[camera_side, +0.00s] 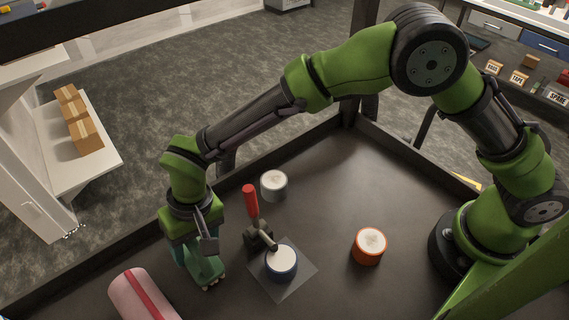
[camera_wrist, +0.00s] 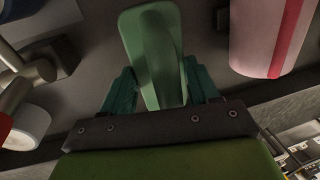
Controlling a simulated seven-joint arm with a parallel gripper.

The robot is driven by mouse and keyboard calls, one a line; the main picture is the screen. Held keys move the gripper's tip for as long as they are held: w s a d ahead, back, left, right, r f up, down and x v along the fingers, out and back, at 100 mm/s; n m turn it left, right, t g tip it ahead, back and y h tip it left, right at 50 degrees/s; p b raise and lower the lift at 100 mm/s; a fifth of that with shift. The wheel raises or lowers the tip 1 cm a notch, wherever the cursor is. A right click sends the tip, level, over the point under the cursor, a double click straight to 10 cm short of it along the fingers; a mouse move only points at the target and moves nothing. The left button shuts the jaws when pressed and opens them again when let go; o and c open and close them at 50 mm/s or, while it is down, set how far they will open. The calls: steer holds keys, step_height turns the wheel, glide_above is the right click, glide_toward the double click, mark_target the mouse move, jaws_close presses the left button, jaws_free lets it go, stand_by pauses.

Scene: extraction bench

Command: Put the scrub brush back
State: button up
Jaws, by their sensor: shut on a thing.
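The scrub brush is green, and its body (camera_wrist: 150,45) fills the upper middle of the wrist view between the two fingers. My gripper (camera_wrist: 160,88), with teal fingers, is shut on it. In the side view the brush (camera_side: 208,274) hangs below my gripper (camera_side: 195,254) at the lower left, with pale bristle tips at its lower end. Whether the bristles touch the dark bench top cannot be told. The fingers hide part of the brush. No marked resting place for the brush can be made out.
A red-handled clamp (camera_side: 250,201) presses toward a blue-sided, white-topped puck (camera_side: 282,265) on a grey plate (camera_side: 297,284), right of my gripper. A pink red-striped roll (camera_side: 128,290) lies close left. Raised edges (camera_side: 95,250) border the bench.

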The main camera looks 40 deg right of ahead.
steer(key=shift+f, duration=0.1)
steer(key=o, duration=1.3)
step_height(320, 180, up, 12)
steer(key=d, duration=0.2)
steer(key=w+d+r+m+t, duration=0.1)
steer(key=w+d+r+t, duration=0.1)
steer(key=d+r, duration=0.7)
steer(key=s+d+m+t, duration=0.1)
steer(key=s+d, duration=0.3)
steer(key=d, duration=0.5)
steer(key=s+d+m+t, duration=0.1)
steer(key=s+d, duration=0.3)
steer(key=d, duration=0.4)
steer(key=s+d+m+t, duration=0.1)
steer(key=s+d+t, duration=0.2)
steer(key=d, duration=0.6)
steer(key=shift+s+d+r, duration=0.35)
steer(key=shift+s+r, duration=0.1)
steer(key=shift+s, duration=0.35)
